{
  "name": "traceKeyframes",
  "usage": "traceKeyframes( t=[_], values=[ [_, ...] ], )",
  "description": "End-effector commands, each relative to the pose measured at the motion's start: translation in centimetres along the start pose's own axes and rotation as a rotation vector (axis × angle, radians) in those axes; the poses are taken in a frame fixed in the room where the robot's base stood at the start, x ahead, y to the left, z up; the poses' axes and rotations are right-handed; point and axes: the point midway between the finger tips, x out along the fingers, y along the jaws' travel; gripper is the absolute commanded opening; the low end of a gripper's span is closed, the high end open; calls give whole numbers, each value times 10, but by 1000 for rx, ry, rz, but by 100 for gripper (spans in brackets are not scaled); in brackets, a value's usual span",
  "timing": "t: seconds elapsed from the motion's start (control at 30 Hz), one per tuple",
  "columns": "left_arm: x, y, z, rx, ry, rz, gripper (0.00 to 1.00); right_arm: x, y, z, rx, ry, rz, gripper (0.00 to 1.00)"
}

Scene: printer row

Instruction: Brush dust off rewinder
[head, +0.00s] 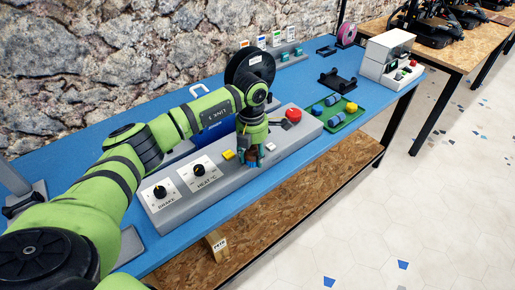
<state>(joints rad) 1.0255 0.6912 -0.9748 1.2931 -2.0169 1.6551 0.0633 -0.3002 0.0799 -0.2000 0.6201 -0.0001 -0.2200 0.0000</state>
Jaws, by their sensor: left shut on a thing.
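The rewinder's long grey panel (223,187) lies along the blue bench, with BRAKE and HEAT °C dials at its left, a yellow button and a red knob at its right. A large black spool (236,63) stands behind it, partly hidden by my arm. My left gripper (250,160) points down over the middle of the panel, just right of the yellow button. It is shut on a small brownish thing, perhaps the brush, mostly hidden by the fingers. I cannot tell whether it touches the panel. Dust is too small to make out. My right gripper is out of view.
A green tray (351,121) with blue and yellow parts sits right of the panel. A black holder (338,81), a white-and-grey box (387,56) and a pink spool (346,34) stand farther back. A stone wall runs behind the blue bench (310,153).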

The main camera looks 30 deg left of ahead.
Motion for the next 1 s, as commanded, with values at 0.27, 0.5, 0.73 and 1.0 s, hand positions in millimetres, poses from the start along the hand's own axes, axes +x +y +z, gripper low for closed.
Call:
traceKeyframes(
  t=[0.27, 0.5, 0.73, 1.0],
  values=[
    [2, 0, -22, -1, 6, 1, 20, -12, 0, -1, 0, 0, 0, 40],
    [2, 1, -34, -2, 11, 1, 20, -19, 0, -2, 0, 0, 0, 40],
    [2, 0, -54, -1, 12, 1, 20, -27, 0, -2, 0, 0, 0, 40],
    [2, 0, -57, -2, 9, 0, 20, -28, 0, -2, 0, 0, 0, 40]
  ],
)
